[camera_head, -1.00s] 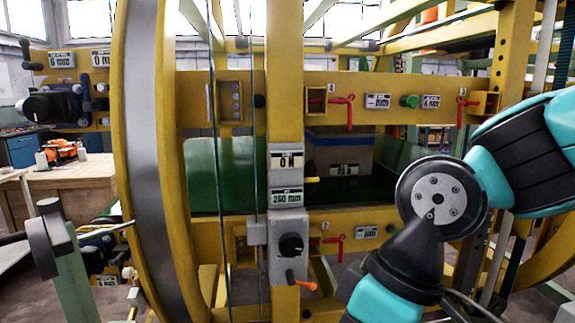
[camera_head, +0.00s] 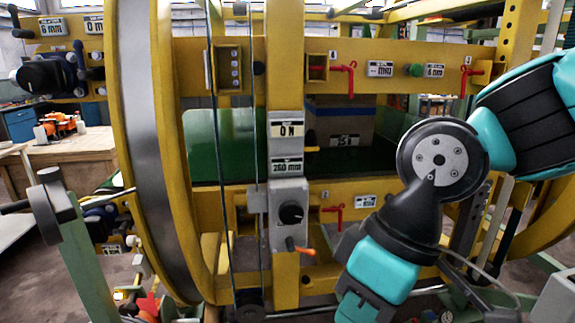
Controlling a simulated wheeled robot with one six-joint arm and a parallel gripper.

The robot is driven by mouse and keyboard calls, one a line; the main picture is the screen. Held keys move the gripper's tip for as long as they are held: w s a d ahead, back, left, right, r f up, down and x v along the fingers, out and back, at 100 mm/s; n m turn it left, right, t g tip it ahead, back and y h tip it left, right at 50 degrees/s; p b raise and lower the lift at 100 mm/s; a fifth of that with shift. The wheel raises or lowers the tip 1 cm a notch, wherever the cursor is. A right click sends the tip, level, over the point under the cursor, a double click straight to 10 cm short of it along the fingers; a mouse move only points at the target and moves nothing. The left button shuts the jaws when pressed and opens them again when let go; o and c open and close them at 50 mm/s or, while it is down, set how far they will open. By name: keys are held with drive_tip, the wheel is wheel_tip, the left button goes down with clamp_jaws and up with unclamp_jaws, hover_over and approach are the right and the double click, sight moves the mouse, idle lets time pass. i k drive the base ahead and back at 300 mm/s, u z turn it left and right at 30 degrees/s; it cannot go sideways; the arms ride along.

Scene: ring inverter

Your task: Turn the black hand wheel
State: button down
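Several black round controls show, and I cannot tell for sure which is the hand wheel. A thick black knob (camera_head: 40,76) sits on the machine's upper left, beside a "6 mm" plate. A smaller black knob (camera_head: 291,213) is on the grey control box on the yellow post, above an orange-tipped lever (camera_head: 300,248). My arm (camera_head: 440,165) reaches down at the right, with its lower part at the bottom edge right of the grey box. My gripper's fingers cannot be made out. Nothing of mine visibly touches either knob.
A large yellow ring (camera_head: 145,150) with a grey band stands at the left. A green post (camera_head: 65,230) stands at lower left. A wooden workbench (camera_head: 85,150) is behind it.

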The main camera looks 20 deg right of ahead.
sight(290, 213)
drive_tip(key=z, duration=1.4)
drive_tip(key=k, duration=0.5)
drive_tip(key=u, duration=1.7)
